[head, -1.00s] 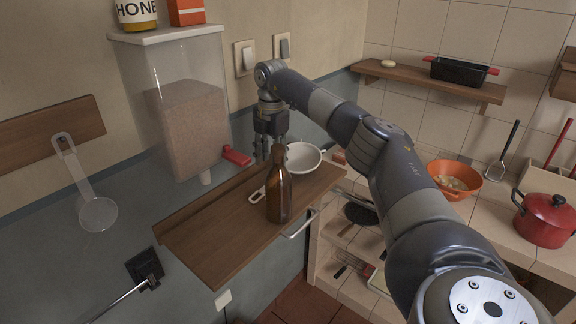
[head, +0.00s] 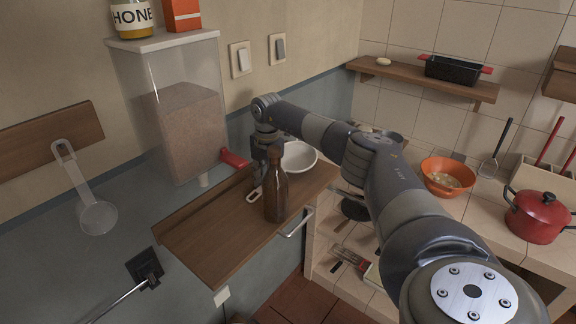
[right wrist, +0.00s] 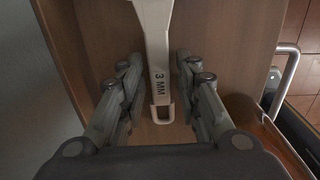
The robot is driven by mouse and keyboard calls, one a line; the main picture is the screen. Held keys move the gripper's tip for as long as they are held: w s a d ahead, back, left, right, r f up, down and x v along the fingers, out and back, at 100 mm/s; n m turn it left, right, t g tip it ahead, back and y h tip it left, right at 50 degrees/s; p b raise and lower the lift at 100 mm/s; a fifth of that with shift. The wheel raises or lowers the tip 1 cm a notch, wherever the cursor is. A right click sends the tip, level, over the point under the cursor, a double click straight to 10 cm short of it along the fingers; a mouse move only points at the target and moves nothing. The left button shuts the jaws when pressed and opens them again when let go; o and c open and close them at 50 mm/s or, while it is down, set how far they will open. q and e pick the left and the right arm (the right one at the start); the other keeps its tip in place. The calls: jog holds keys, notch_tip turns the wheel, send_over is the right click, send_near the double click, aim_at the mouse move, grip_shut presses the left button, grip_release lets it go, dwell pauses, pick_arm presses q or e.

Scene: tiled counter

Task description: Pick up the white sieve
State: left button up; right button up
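The white sieve (head: 300,157) lies on the wooden wall shelf, behind and to the right of a brown bottle (head: 276,192). Part of it is hidden by the bottle and my right arm. In the right wrist view its handle (right wrist: 158,55), marked "3 MM", runs between the fingers and ends in a loop. My right gripper (right wrist: 159,65) is open, with a finger on each side of the handle and visible gaps to both. In the head view the right gripper (head: 264,168) is low over the shelf, partly behind the bottle. My left gripper is not in view.
The bottle stands close to the right gripper; its brown side shows at the right of the wrist view (right wrist: 245,112). A clear grain dispenser (head: 175,110) with a red lever hangs just left. The wooden shelf's (head: 215,235) front left part is bare.

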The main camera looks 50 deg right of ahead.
grip_shut()
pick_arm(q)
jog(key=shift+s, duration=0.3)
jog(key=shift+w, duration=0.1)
pick_arm(e)
jog(key=shift+r, duration=0.15)
